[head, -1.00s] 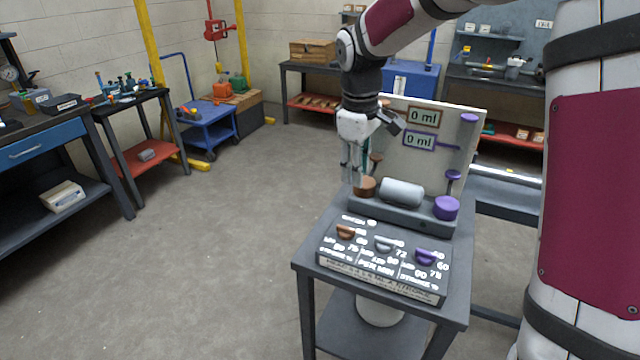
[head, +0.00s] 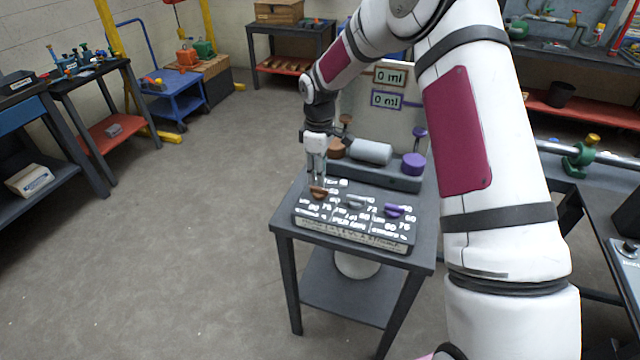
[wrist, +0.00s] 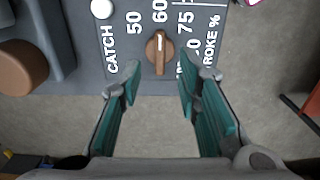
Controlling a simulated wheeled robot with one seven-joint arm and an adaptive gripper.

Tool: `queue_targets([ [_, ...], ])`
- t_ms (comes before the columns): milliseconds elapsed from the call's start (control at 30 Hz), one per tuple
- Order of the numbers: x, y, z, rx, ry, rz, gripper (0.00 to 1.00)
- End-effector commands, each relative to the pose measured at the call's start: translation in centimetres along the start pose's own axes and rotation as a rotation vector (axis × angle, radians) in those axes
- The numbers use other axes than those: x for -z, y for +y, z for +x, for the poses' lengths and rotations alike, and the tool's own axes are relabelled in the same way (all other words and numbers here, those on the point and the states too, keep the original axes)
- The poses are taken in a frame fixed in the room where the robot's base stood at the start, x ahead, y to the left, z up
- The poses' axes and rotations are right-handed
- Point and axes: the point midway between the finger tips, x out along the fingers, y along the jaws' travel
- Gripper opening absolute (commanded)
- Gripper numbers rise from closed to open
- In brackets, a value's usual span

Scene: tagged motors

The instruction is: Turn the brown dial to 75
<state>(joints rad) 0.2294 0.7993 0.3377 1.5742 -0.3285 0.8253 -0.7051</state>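The brown dial (head: 319,192) is the leftmost of three dials on the sloped panel of a machine (head: 352,236). In the wrist view the brown dial (wrist: 159,55) is a bar-shaped knob, and its white mark points up at the number 60. The label 75 stands to the right of 60, and 50 to the left. My gripper (head: 316,182) points down over the dial in the head view. In the wrist view my gripper (wrist: 160,76) is open, its teal-padded fingers apart with the dial between and just beyond the tips. Nothing is held.
A grey dial (head: 354,204) and a purple dial (head: 397,209) sit to the right. Behind them are a brown cap (head: 336,149), a grey cylinder (head: 371,152) and a purple cap (head: 413,163). A back board (head: 408,75) shows two 0 ml displays. The machine stands on a small table (head: 425,235).

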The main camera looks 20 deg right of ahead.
Motion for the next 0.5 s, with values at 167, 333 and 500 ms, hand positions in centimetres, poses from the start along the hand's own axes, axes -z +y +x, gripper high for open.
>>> queue_targets([
  [167,-0.1,-0.1,2.9,0.001,-0.001,0.0,0.31],
  [333,0.0,0.0,4.3,-0.001,0.0,0.001,0.31],
  [500,0.0,0.0,4.7,-0.002,0.0,0.0,0.31],
])
